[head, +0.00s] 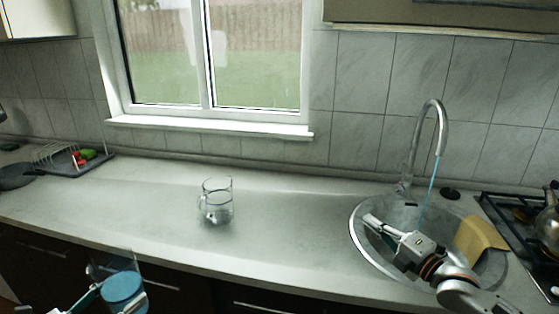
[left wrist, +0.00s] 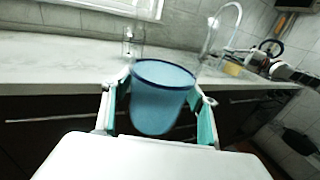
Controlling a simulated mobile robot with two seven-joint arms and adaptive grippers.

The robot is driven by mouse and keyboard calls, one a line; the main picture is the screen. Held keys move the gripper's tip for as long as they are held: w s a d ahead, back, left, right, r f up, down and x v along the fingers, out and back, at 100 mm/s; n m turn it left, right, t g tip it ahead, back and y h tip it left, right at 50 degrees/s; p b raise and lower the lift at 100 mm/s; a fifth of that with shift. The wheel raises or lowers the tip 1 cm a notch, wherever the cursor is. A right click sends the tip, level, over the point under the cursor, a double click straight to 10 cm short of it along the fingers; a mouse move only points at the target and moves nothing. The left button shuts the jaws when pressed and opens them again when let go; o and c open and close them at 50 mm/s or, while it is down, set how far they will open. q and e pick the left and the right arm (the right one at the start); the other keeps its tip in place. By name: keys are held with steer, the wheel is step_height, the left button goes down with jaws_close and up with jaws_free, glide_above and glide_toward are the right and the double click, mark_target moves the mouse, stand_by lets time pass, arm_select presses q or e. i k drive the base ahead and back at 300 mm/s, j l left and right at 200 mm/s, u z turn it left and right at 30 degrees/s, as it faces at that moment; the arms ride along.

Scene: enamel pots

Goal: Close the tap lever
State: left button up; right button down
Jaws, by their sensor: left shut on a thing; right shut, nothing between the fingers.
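The chrome tap (head: 441,125) arches over the round steel sink (head: 357,244) at the right, and also shows in the left wrist view (left wrist: 211,35). A thin blue stream of water (head: 431,186) runs from its spout into the sink. I cannot clearly make out the lever near the tap's base. My right gripper (head: 373,226) is shut and empty over the left part of the sink, apart from the tap. My left gripper (head: 112,296) is shut on a blue cup (left wrist: 163,98), in front of the counter. The cup also shows in the head view (head: 122,286).
A clear glass mug (head: 217,203) stands mid-counter. A yellow cloth (head: 480,240) hangs at the sink's right edge, beside the stove (head: 518,222). A dish rack (head: 72,160) is at the far left. The counter between mug and sink is clear.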

mark_target(404, 168)
steer(key=i+l, duration=0.1)
steer(key=l, duration=0.2)
steer(key=i+l, duration=0.15)
steer(key=l, duration=0.2)
steer(key=i+l, duration=0.1)
steer(key=l, duration=0.2)
steer(key=i+l, duration=0.1)
steer(key=l, duration=0.25)
